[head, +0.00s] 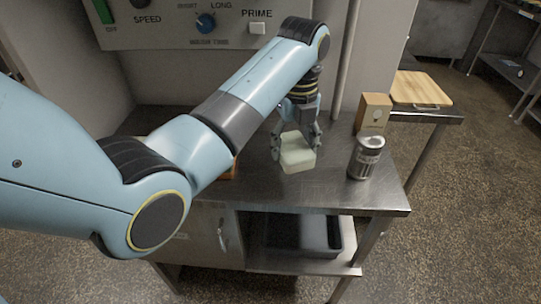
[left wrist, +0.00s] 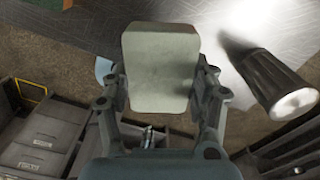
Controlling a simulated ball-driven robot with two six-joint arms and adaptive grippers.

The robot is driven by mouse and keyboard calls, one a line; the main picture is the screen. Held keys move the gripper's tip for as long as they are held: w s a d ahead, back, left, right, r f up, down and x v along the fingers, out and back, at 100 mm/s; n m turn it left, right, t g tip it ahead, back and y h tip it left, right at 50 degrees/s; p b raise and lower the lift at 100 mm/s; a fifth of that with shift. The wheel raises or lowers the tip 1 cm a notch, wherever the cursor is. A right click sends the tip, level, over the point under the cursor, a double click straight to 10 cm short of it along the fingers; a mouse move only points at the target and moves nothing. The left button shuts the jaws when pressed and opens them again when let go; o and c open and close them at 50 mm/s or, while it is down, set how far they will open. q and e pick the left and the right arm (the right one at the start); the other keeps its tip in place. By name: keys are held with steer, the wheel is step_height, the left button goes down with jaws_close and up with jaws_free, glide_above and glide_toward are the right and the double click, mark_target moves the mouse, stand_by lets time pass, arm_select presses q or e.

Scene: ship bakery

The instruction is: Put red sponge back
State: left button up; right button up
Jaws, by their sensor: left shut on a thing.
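My left gripper (head: 297,138) points down over the steel table and is shut on a pale, off-white to light green block (head: 297,154). The block also shows in the left wrist view (left wrist: 160,68), upright between the two fingers (left wrist: 162,88). I cannot tell whether its underside touches the table. It looks pale, and no clearly red sponge shows in either view. An orange-brown thing (head: 234,168) shows only as an edge behind my left arm. My right gripper is not in view.
A metal can (head: 367,158) stands right of the block; it also shows in the left wrist view (left wrist: 273,84). A small cardboard box (head: 374,112) and a wooden board (head: 421,88) are further right. A dark bin (head: 345,249) sits on the lower shelf. A control panel (head: 170,30) is behind.

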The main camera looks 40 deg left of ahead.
arm_select(q)
glide_above(270, 168)
step_height(270, 168, down, 4)
steer(key=shift+d+r+p, duration=0.1)
steer(key=shift+r+p, duration=0.1)
steer(key=shift+p, duration=0.1)
step_height(270, 168, down, 4)
steer(key=shift+f, duration=0.1)
steer(key=o, duration=1)
step_height(270, 168, up, 12)
steer(key=shift+r, duration=0.1)
